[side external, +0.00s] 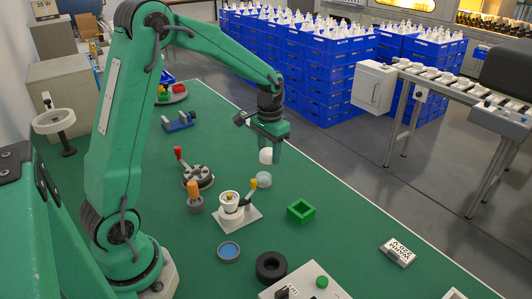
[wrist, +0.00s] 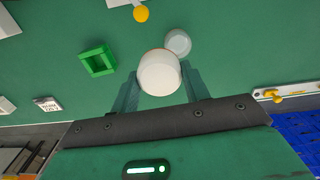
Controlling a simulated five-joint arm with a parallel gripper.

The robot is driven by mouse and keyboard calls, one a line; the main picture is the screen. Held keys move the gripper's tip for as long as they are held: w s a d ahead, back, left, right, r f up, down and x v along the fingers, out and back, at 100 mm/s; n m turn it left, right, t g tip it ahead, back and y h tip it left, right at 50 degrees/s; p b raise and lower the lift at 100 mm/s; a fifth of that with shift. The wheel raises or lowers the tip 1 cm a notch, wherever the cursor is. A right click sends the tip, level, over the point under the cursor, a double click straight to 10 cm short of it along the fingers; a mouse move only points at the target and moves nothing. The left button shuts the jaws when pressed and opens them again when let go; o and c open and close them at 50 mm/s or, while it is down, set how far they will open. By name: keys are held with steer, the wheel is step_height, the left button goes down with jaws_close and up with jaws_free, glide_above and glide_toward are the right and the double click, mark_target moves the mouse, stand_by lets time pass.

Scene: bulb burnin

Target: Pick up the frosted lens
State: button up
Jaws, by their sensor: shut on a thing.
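My gripper (side external: 269,150) is shut on a white, rounded frosted lens (side external: 265,156) and holds it above the green table. In the wrist view the frosted lens (wrist: 160,72) sits between the two green fingers, with a thin reddish edge at its far side. A second, greyer and more translucent round piece (side external: 263,179) rests on the table just below it. That grey piece also shows beyond the held lens in the wrist view (wrist: 178,42).
A green square open holder (side external: 301,211) stands to the right. A white fixture (side external: 234,209) with a yellow-knobbed lever, an orange-topped post (side external: 194,196) and a red-handled grey wheel (side external: 198,177) stand to the left. A blue dish (side external: 229,251) and black ring (side external: 271,267) lie nearer the camera.

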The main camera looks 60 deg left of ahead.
mark_target(269, 151)
steer(key=shift+r, duration=0.15)
steer(key=shift+r, duration=2.1)
